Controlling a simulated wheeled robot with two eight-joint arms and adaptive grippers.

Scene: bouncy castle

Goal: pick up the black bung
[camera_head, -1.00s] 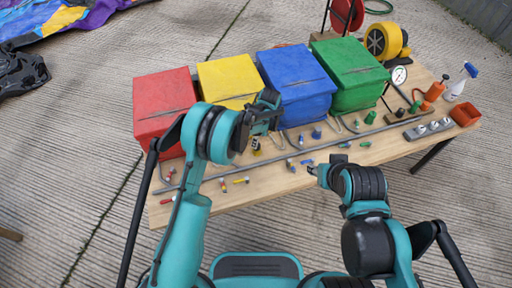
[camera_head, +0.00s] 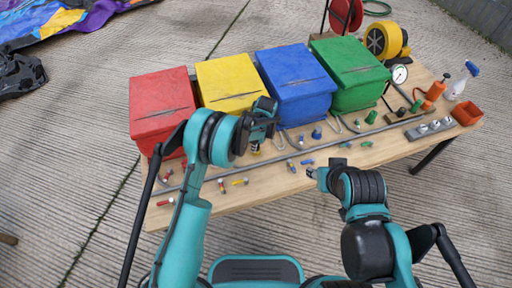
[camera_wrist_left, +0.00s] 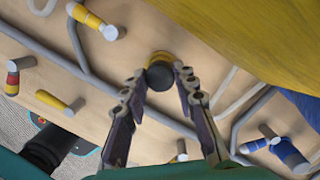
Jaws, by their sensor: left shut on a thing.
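The black bung (camera_wrist_left: 159,76), a short dark cylinder with a yellow band, is between the fingertips of my left gripper (camera_wrist_left: 160,72) in the left wrist view. The fingers are closed on its sides. In the head view my left gripper (camera_head: 257,140) is in front of the yellow box, and the bung is mostly hidden there. My right gripper (camera_head: 312,173) is low over the front of the table, near small blue pieces; its jaws are too small to read.
Red (camera_head: 162,108), yellow (camera_head: 231,82), blue (camera_head: 297,85) and green (camera_head: 348,72) boxes stand along the table's back. Grey pipes (camera_head: 300,152) and several small coloured fittings lie in front.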

